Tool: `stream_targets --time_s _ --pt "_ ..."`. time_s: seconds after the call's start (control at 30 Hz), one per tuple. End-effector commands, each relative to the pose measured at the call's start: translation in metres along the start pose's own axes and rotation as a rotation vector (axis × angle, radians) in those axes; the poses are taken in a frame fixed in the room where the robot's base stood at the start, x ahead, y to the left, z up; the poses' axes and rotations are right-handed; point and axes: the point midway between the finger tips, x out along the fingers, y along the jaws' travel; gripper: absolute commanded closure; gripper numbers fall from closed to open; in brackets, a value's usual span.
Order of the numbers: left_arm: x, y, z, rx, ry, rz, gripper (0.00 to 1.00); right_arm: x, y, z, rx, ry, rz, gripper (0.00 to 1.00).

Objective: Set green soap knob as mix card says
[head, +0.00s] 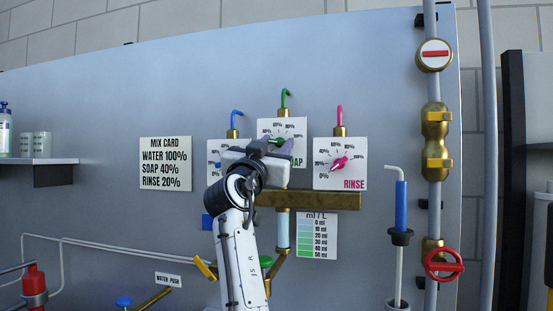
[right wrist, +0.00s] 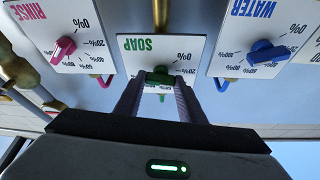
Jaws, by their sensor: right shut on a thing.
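The mix card (head: 165,163) on the wall reads water 100%, soap 40%, rinse 20%. The green soap knob (right wrist: 160,76) sits on the white soap dial plate (right wrist: 135,57), the middle of three. My right gripper (head: 270,147) is at this plate in the head view and hides much of it. In the right wrist view my right gripper (right wrist: 160,84) is shut on the green knob, one finger on each side. Which mark the knob points to I cannot tell, as the fingers cover part of the scale. My left gripper is not in view.
The pink rinse knob (head: 338,163) is close on the right, and the blue water knob (right wrist: 266,53) is on the other side, partly behind my arm in the head view. A brass bar (head: 325,201) runs below the plates. A red valve wheel (head: 443,264) is at lower right.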

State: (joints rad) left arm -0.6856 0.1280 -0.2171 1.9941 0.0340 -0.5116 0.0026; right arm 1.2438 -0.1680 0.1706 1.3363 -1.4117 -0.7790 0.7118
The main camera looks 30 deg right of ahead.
Motion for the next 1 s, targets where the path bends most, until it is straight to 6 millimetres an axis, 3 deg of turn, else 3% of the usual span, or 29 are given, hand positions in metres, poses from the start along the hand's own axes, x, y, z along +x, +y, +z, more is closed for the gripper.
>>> stream_targets --time_s 0.5,1.0 --pt "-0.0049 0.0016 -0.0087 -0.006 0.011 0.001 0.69 0.0009 -0.0035 -0.0009 0.380 -0.004 0.160 0.86" --pt "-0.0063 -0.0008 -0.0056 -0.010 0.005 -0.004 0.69 0.0003 -0.0039 0.0007 0.506 -0.005 0.211 0.86"
